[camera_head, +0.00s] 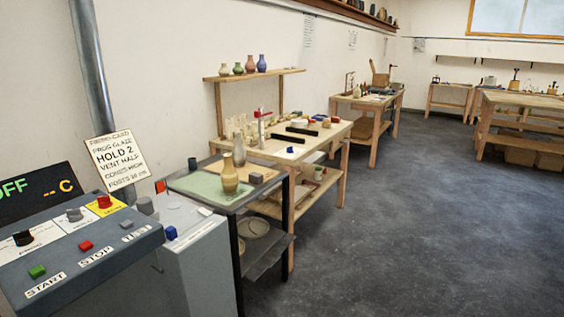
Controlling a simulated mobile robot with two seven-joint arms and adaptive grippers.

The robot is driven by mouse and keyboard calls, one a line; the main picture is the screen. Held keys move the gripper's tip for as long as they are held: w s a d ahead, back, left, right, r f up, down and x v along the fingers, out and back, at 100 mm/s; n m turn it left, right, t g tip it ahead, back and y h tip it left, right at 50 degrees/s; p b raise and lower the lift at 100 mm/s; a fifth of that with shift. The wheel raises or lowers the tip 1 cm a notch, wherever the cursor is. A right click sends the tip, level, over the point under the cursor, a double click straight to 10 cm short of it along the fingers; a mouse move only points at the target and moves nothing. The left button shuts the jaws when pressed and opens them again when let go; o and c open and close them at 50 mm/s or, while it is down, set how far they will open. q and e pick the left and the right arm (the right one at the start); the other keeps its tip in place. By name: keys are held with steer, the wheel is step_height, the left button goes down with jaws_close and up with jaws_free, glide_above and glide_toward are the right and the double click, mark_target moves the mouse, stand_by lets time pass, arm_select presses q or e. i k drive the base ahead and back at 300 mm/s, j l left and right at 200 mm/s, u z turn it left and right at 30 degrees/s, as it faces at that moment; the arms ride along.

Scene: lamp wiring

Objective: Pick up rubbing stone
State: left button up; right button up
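A small dark grey block (256,178), which looks like the rubbing stone, lies near the right front edge of the dark-framed table (228,205). It sits just right of a tan vase (229,175) and appears to stand apart from it. Its details are too small to make out. Neither of my grippers is in the head view.
A control panel (75,250) with buttons fills the lower left, beside a grey cabinet (195,262). Another vase (239,150) and a dark cup (192,163) stand on the table. A wooden workbench (318,140) stands behind. The floor (420,230) to the right is clear.

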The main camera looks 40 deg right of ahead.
mark_target(254, 177)
steer(key=z, duration=1.1)
